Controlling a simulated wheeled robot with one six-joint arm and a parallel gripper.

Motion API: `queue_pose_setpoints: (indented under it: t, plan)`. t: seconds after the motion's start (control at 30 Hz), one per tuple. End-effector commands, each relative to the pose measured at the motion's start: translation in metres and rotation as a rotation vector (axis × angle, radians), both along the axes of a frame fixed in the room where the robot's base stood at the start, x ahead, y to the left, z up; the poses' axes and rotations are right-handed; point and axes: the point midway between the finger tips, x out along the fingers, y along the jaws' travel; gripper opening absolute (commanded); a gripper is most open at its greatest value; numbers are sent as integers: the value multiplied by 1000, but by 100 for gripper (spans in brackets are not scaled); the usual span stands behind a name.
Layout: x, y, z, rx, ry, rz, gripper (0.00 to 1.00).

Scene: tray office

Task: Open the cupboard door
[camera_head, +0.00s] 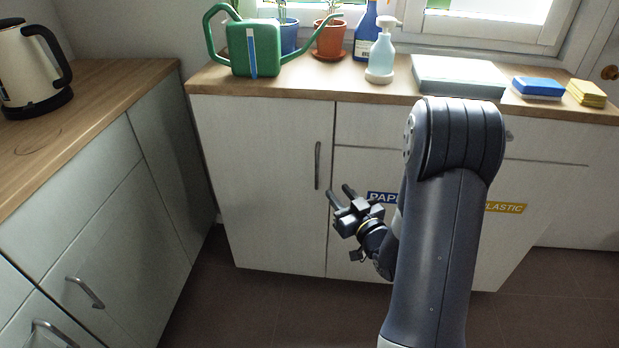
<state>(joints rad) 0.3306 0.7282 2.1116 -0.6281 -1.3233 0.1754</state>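The cupboard door (262,190) is the pale panel at the left of the cabinet under the window, and it looks shut. Its dark vertical handle (318,165) sits near its right edge. My gripper (341,193) is just below and to the right of the handle, apart from it in the picture. Its two fingers are spread with nothing between them. I cannot tell how far the fingers are from the door front.
The worktop above holds a green watering can (252,48), a soap bottle (381,55), a blue sponge (538,87) and a pale box (457,75). A kettle (30,70) stands on the left counter. Left drawer handles (85,292) stick out. Floor (290,310) before the door is clear.

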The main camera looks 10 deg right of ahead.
Motion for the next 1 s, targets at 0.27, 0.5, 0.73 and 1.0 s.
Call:
queue_pose_setpoints:
  t: [0.27,0.5,0.73,1.0]
  plan:
    - [40,12,1,0,-4,4,32]
    - [81,24,1,1,-3,2,32]
    - [100,29,1,0,-2,0,32]
    - [102,29,1,0,-1,-1,32]
